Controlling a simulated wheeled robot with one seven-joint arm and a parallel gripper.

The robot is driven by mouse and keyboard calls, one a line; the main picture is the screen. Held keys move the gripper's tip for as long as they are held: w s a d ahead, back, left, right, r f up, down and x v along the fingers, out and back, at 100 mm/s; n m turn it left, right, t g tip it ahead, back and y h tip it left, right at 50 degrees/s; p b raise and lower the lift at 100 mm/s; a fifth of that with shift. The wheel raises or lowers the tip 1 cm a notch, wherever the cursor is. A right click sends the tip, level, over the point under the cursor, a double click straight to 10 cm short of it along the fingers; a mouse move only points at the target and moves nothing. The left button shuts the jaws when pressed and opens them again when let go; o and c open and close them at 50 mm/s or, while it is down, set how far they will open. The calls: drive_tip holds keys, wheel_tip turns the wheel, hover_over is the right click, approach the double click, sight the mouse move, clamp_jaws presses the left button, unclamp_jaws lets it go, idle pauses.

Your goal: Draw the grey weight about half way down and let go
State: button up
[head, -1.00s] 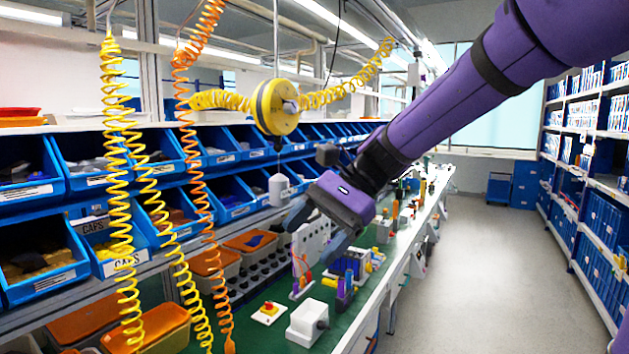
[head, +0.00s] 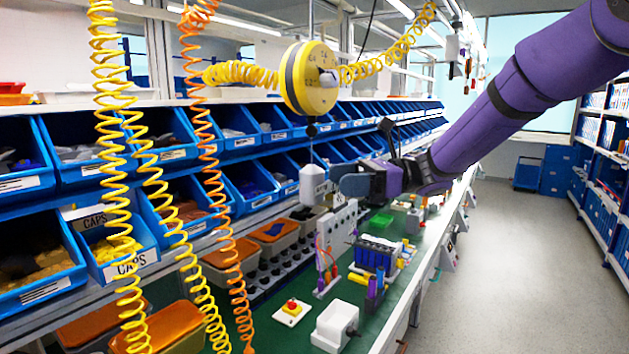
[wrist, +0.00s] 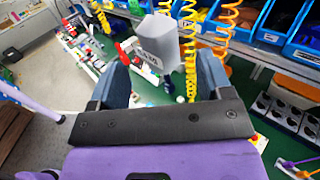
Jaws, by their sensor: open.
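The grey weight (head: 312,185) hangs on a thin line under the yellow round balancer (head: 309,79) in the head view. In the wrist view the weight (wrist: 158,42) shows just beyond and between my two blue-grey fingers. My gripper (head: 345,186) is at the weight's height, close to its right side, pointing at it. In the wrist view my gripper (wrist: 163,80) is open, with a gap on both sides. Whether a finger touches the weight cannot be told. The far finger is hidden in the head view.
Yellow coiled hoses (head: 124,200) and an orange coiled hose (head: 200,150) hang at the left. Blue bins (head: 90,160) line the back. The green bench (head: 375,300) below holds a white box (head: 335,325), a red button (head: 292,308) and several other parts.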

sight(311, 181)
drive_tip(key=a, duration=0.4)
drive_tip(key=s+a, duration=0.1)
drive_tip(key=a, duration=0.1)
drive_tip(key=shift+a, duration=0.2)
